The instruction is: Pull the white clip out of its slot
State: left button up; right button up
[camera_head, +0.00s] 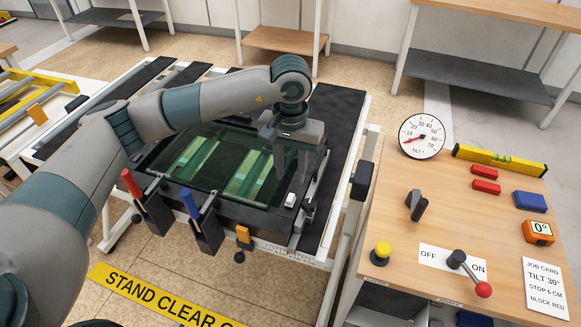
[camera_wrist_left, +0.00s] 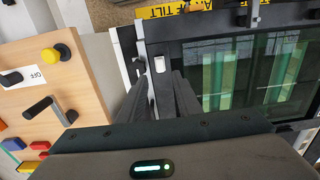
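The white clip (camera_head: 290,200) is a small pale block at the right front of the dark frame that holds the green-tinted glass panel (camera_head: 215,165). In the left wrist view the clip (camera_wrist_left: 159,64) shows beyond my fingertips, near the frame's corner. My left gripper (camera_head: 291,172) points down over the right part of the frame, behind the clip in the head view. Its two dark fingers are apart with nothing seen between them; they also show in the left wrist view (camera_wrist_left: 150,92). The clip's lower part and slot are hard to make out. My right gripper is not in view.
Red (camera_head: 133,184), blue (camera_head: 190,203) and orange (camera_head: 243,234) handles line the frame's front edge. A wooden bench (camera_head: 440,185) on the right carries a dial (camera_head: 422,135), a yellow level (camera_head: 499,160), a yellow button (camera_head: 381,250) and a red-knobbed lever (camera_head: 482,289).

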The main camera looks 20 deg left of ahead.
aim_at(291, 196)
pick_arm(q)
jog(key=shift+f+b, duration=0.65)
jog(key=shift+f, duration=2.1)
notch_tip(291, 196, down, 2)
jog(key=b, duration=0.3)
jog(key=shift+f+b, duration=0.3)
jog(key=shift+b, duration=0.3)
grip_shut()
jog(key=shift+w+r, duration=0.2)
jog(key=shift+r, duration=0.15)
jog(key=shift+s+r, duration=0.15)
jog(key=shift+s, duration=0.05)
